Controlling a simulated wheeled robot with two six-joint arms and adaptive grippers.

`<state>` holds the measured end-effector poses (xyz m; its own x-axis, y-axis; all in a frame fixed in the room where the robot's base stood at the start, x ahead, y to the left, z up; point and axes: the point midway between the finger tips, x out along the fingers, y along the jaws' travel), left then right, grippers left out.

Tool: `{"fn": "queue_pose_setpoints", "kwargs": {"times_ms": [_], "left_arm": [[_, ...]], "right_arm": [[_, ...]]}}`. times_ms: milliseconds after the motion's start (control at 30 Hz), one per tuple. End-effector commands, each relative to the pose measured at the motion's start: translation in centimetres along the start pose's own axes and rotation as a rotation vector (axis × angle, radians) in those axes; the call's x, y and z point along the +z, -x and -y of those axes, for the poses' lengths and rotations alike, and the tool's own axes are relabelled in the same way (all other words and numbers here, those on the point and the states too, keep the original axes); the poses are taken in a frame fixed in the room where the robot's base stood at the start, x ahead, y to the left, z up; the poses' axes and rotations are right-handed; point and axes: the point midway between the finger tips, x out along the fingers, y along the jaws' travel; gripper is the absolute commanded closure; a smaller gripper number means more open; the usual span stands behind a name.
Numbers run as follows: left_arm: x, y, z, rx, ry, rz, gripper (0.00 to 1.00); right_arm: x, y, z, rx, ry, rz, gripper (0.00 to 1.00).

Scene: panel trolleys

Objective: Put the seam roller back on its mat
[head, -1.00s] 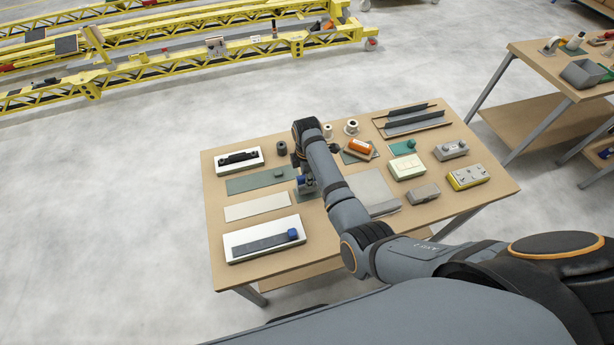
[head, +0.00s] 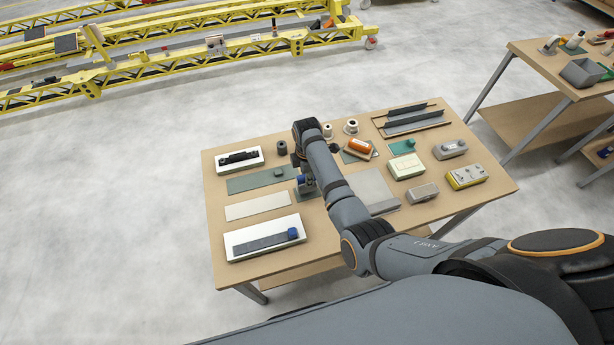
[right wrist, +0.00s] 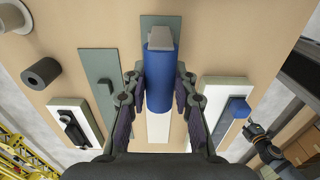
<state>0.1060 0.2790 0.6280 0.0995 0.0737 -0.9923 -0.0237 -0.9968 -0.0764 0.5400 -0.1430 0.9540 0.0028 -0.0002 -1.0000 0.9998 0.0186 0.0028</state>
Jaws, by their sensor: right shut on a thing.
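My right gripper (right wrist: 159,92) is shut on the blue handle of the seam roller (right wrist: 159,72), whose grey end points to the top of the right wrist view. I cannot tell whether the roller touches the mat.
A pale pad (head: 257,206) and a green mat (head: 250,183) with a small block lie left of the roller. White trays (head: 237,251) (head: 223,166) stand at the table's left side. A dark cylinder (head: 282,147) stands behind. Several boxes and tools fill the right half.

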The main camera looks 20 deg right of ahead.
Motion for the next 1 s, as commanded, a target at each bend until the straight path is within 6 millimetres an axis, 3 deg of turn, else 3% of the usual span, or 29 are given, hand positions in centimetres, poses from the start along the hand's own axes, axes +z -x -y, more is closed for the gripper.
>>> {"fn": "queue_pose_setpoints", "kwargs": {"times_ms": [567,600,700,767,1000], "left_arm": [[0.0,-0.3,0.0,0.0,0.0,0.0,0.6],[0.0,-0.2,0.0,0.0,0.0,0.0,0.6],[0.0,-0.2,0.0,0.0,0.0,0.0,0.6],[0.0,-0.2,0.0,0.0,0.0,0.0,0.6],[0.0,-0.2,0.0,0.0,0.0,-0.001,0.6]], "right_arm": [[0.0,-1.2,0.0,0.001,0.0,0.0,1.0],[0.0,-1.1,0.0,0.001,0.0,0.0,0.68],[0.0,-1.1,0.0,0.001,0.0,0.0,0.54],[0.0,-1.1,0.0,0.001,0.0,0.0,0.47],[0.0,-1.2,0.0,0.0,0.0,0.0,0.44]]}}
